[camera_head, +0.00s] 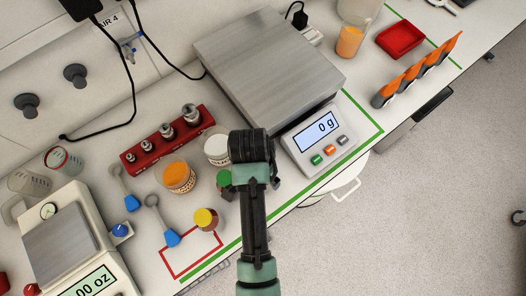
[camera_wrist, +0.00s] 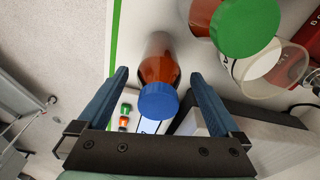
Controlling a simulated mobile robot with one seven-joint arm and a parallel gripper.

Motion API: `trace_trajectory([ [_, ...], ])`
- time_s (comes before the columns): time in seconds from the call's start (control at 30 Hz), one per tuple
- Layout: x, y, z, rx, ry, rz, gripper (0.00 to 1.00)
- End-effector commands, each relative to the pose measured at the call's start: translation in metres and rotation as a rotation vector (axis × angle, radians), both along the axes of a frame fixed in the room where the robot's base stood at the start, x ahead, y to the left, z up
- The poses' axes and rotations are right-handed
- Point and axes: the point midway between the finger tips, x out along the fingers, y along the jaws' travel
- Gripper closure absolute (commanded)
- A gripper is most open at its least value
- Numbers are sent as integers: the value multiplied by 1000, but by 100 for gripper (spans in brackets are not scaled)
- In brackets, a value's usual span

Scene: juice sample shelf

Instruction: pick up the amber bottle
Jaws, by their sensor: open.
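An amber bottle with a blue cap (camera_wrist: 159,62) shows in the wrist view, between the two fingers of my gripper (camera_wrist: 158,77). The fingers are open, with a gap on each side of it; I cannot tell how deep between them it is. In the head view my arm hides this bottle, and my gripper (camera_head: 250,147) is seen from above in front of the scale. A second amber bottle, with a green cap (camera_wrist: 247,27), stands beside it to the right in the wrist view; its cap (camera_head: 224,178) also shows in the head view. A brown bottle with a yellow cap (camera_head: 206,219) stands nearer the edge.
A large scale (camera_head: 265,65) reading 0 g stands behind my gripper. A white-lidded jar (camera_head: 217,149), an orange jar (camera_head: 178,177), a red weight block (camera_head: 165,141) and blue-handled scoops (camera_head: 172,238) crowd the left. The counter edge is close on the right.

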Motion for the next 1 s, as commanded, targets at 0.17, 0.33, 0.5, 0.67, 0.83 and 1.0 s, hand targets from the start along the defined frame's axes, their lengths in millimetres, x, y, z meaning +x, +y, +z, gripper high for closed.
trace_trajectory([
  [0.17, 0, -3, -23, 1, 4, 0, 0],
  [0.33, 1, -4, -34, 0, 0, 0, 0],
  [0.5, 2, -4, -35, 1, -1, 0, 0],
  [0.67, 2, -4, -35, 0, 0, 0, 18],
  [0.83, 2, -4, -35, 0, 0, 0, 49],
  [1.0, 2, -4, -35, 0, 0, 0, 79],
])
